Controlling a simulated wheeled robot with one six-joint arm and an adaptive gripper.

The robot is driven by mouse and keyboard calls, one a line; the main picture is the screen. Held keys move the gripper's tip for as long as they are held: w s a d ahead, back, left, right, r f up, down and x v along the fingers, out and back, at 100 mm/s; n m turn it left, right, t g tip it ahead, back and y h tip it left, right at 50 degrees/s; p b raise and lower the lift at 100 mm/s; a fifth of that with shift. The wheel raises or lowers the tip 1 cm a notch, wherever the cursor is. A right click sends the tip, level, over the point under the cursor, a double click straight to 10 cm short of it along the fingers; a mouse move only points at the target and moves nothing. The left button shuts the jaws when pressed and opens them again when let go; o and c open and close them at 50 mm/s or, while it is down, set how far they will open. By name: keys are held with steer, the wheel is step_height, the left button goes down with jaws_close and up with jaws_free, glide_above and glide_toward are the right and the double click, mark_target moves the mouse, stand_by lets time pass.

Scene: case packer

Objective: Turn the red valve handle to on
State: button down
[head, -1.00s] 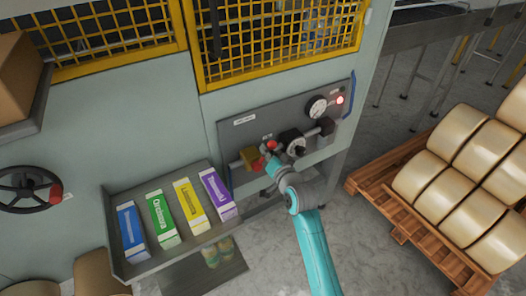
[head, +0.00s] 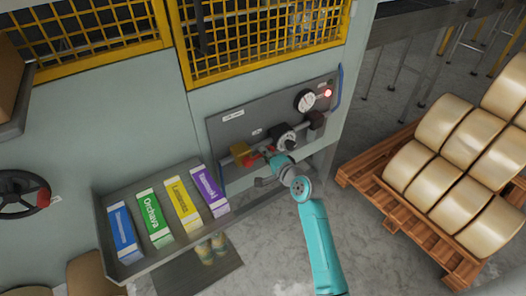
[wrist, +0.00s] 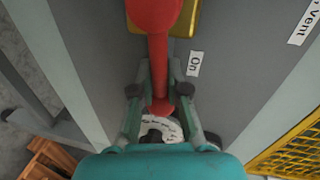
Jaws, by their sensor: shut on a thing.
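The red valve handle (head: 251,159) is on the grey panel, in front of the yellow valve body (head: 239,149). In the wrist view the handle (wrist: 157,45) runs down from the top middle, with its narrow end between my fingers. My gripper (wrist: 160,98) is shut on that end, one finger on each side. An "On" label (wrist: 195,63) lies just right of the handle. In the head view my gripper (head: 271,160) is at the handle's right end and partly hides it. The handle points right, roughly along the pipe.
A round dial (head: 285,138) sits close to the right of my gripper, with a gauge (head: 306,101) and a lit red lamp (head: 328,93) above right. A tray (head: 160,256) with several coloured boxes stands at lower left. A pallet of rolls (head: 400,222) is at right.

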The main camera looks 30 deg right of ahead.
steer(key=shift+d+m, duration=0.4)
steer(key=shift+d, duration=0.15)
steer(key=shift+f, duration=0.1)
steer(key=c, duration=0.9)
jaws_free()
steer(key=shift+w+d+f, duration=0.1)
steer(key=shift+d, duration=0.05)
steer(key=shift+c, duration=0.2)
steer(key=shift+f, duration=0.1)
steer(key=s+r, duration=0.2)
steer(key=s, duration=1)
steer(key=shift+r, duration=0.2)
steer(key=shift+d, duration=0.1)
